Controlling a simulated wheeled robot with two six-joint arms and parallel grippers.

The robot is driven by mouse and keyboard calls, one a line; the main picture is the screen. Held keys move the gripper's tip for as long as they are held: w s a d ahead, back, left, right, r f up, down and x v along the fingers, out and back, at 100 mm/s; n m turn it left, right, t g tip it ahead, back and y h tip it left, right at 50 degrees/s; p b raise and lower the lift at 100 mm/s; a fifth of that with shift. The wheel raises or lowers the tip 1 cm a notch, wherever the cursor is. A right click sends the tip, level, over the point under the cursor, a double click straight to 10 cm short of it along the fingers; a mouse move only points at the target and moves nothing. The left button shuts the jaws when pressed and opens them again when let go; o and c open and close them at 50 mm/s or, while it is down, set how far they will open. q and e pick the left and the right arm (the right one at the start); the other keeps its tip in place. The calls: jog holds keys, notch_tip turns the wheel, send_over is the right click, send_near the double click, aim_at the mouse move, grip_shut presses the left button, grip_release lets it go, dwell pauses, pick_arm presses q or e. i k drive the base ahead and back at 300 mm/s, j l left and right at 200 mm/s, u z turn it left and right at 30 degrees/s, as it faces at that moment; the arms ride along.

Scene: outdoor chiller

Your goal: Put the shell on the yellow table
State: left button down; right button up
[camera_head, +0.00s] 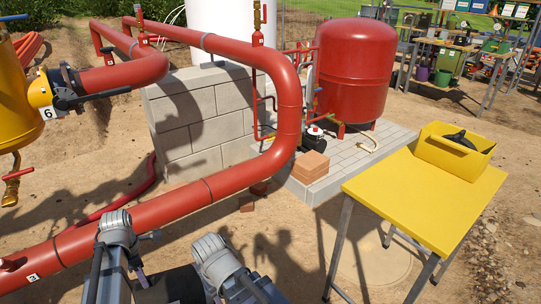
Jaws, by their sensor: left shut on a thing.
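The yellow table (400,202) stands at the right, its flat top mostly bare. No shell can be made out for certain. My left arm (117,232) comes up at the bottom, left of the middle, in front of the thick red pipe and well left of the table. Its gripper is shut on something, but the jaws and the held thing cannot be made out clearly. My right arm (217,262) is bent beside it, and its jaws are not visible.
A yellow open box (451,157) with a black thing (461,139) stands on the table's far part. Red pipe (160,215) crosses the left and middle. Orange bricks (310,167) and a red tank (355,72) are on the paved slab. Sandy ground lies before the table.

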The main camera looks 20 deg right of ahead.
aim_at(415, 194)
jog(key=z, duration=2.7)
jog(key=k+j+z, duration=0.1)
jog(key=j+z, duration=0.25)
jog(key=k+j, duration=0.1)
jog(key=j, duration=0.3)
jog(key=k+j, duration=0.1)
jog(key=j, duration=0.35)
jog(key=k+j, duration=0.1)
jog(key=j, duration=0.7)
jog(key=k+j, duration=0.15)
jog(key=j, duration=0.3)
